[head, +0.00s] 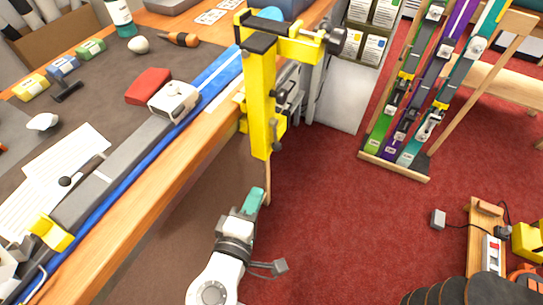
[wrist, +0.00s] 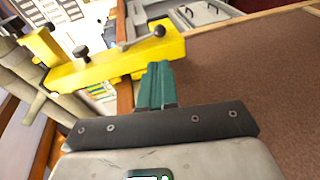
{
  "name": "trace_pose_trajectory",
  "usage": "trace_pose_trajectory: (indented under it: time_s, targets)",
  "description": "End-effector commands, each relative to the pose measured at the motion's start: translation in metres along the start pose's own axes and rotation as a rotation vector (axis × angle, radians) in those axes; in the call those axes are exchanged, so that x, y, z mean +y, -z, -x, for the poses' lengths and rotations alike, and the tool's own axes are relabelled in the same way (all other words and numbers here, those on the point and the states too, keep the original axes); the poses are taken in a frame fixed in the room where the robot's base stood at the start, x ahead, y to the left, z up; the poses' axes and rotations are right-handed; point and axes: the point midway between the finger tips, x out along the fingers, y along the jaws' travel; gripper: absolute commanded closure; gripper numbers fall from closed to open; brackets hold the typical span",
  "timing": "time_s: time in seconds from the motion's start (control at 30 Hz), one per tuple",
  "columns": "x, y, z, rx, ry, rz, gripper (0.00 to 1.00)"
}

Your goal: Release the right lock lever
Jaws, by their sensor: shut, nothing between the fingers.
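A yellow vise (head: 262,105) stands at the bench's right end, with black pads on top. A grey screw with a black knob (head: 335,40) sticks out to its upper right. Small dark knobs show low on its post. My gripper (head: 254,201) has teal fingers and is shut and empty, below the vise and apart from it. In the wrist view the shut fingers (wrist: 155,82) point toward the yellow vise (wrist: 115,62). A lever with a dark ball end (wrist: 159,31) and a black knob (wrist: 82,52) show on it. I cannot tell surely which is the right lock lever.
The bench's wooden front edge (head: 150,205) runs diagonally on the left. A blue ski (head: 215,82) lies along it, and another yellow vise part (head: 52,232) is at lower left. A ski rack (head: 395,165) stands at right. Red carpet (head: 330,210) is open between.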

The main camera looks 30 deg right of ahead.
Motion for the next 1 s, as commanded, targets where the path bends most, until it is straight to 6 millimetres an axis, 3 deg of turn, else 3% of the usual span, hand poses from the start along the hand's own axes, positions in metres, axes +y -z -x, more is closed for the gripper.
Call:
trace_pose_trajectory:
  time_s: [0.17,0.7,1.0]
  targets:
    - [0.001,-0.001,-0.022,-0.005,0.0,0.0,1.0]
    - [0.001,-0.001,-0.12,-0.004,0.001,-0.001,1.0]
    - [0.0,-0.001,-0.137,-0.002,0.001,0.0,1.0]
